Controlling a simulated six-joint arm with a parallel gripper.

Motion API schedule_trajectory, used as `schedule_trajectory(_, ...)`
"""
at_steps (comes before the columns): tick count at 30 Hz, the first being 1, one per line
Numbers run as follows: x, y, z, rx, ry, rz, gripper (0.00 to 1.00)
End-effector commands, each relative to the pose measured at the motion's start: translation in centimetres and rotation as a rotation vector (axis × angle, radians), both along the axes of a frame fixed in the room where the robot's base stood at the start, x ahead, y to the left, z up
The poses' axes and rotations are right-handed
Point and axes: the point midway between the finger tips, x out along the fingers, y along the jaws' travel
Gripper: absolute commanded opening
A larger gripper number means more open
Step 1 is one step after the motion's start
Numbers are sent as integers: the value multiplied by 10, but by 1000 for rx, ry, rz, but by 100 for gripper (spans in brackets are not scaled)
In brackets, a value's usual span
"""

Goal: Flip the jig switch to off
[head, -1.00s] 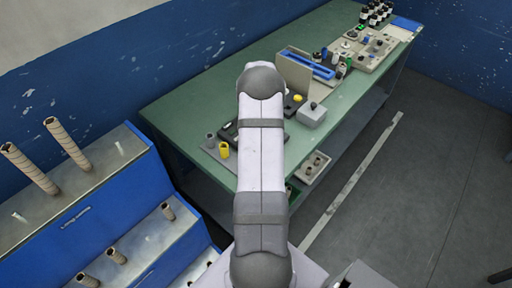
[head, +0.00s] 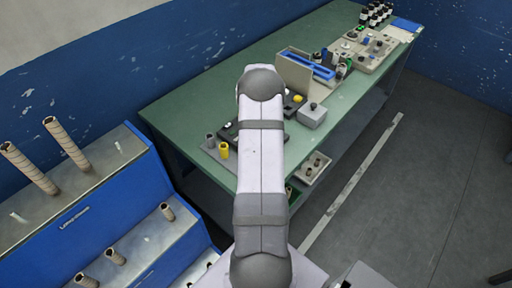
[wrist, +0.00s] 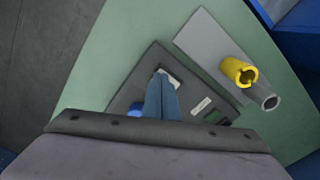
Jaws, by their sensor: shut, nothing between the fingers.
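The jig (wrist: 133,90) is a dark grey panel in the wrist view, lying on the green bench. A small pale plate (wrist: 175,76) on it, at the fingertips, may be the switch; the fingers partly cover it and I cannot tell its position. My gripper (wrist: 161,76) is shut and empty, its blue-grey fingers pointing at this plate. I cannot tell whether they touch it. A blue knob (wrist: 135,110) sits beside the fingers, with a pale label (wrist: 201,105) and a small green display (wrist: 212,117) on the other side. In the head view my arm hides most of the jig (head: 229,132).
A grey plate (wrist: 203,42) beside the jig carries a yellow cup (wrist: 238,71) and a grey cup (wrist: 265,97). In the head view a grey box (head: 312,115), a board with a blue tray (head: 309,64) and several bottles (head: 376,15) stand farther along the bench.

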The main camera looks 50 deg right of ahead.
Motion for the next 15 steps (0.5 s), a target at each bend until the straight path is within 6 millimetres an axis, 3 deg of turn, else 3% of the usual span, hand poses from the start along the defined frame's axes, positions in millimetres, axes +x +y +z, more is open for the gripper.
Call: schedule_trajectory(15, -1, 1, 34, 1, 2, 0, 0)
